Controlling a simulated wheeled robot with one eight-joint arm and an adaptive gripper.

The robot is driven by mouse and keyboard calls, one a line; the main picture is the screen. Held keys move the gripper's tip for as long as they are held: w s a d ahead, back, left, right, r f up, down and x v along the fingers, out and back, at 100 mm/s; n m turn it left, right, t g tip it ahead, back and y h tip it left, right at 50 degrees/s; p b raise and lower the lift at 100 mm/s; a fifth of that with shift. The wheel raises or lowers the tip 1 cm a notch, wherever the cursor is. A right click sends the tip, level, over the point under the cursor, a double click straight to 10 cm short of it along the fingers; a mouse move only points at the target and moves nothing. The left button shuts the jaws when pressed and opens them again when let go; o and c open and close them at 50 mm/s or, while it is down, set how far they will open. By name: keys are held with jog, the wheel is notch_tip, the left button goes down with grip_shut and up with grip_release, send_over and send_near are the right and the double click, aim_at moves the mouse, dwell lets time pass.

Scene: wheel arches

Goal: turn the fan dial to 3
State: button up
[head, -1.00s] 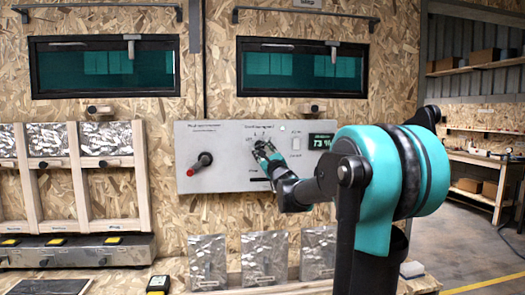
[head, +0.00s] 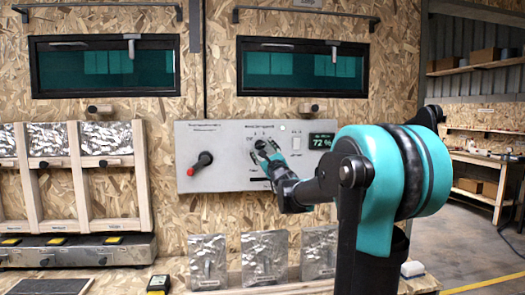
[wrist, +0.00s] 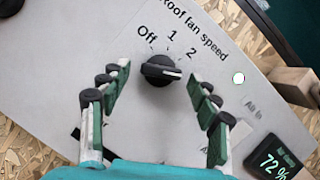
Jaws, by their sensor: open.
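The fan dial (wrist: 160,70) is a black knob on the grey panel under "Roof fan speed" in the wrist view. "Off", "1" and "2" are printed around it; no "3" shows, and my right finger covers part of that side. The dial's white mark points right and slightly down, past the "2". My gripper (wrist: 160,92) is open, its green-padded fingers on either side of the dial and apart from it. In the head view my gripper (head: 267,153) is in front of the panel and partly hides the dial.
A white switch (head: 296,142) and a display (head: 321,141) reading 72 % are to the right. Foil-wrapped blocks (head: 264,256) stand on the bench below.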

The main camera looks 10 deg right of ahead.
jog(key=v, duration=1.1)
jog(key=shift+s, duration=0.35)
jog(key=shift+f, duration=0.15)
jog(key=s+a+f+n+g+y, duration=0.3)
jog(key=s+a+f+n+g, duration=0.35)
jog(key=f+n, duration=0.45)
jog(key=s+a+f+n+g+y, duration=0.3)
jog(key=s+a+f+n+g, duration=0.2)
jog(key=s+a+f+n, duration=0.45)
jog(key=s+d+f+n+g+h, duration=0.2)
jog(key=s+d+f+h, duration=0.1)
jog(key=d+f, duration=0.3)
jog(key=s+d+f+n+g+h, duration=0.2)
jog(key=s+d+f, duration=0.4)
jog(key=f, duration=0.3)
jog(key=s+d+f+n+g+h, duration=0.2)
jog(key=s+d+f+h, duration=0.3)
jog(key=f, duration=0.3)
jog(key=shift+s+d+f+n, duration=0.2)
jog(key=shift+d+f+n, duration=0.1)
jog(key=shift+d+n, duration=0.15)
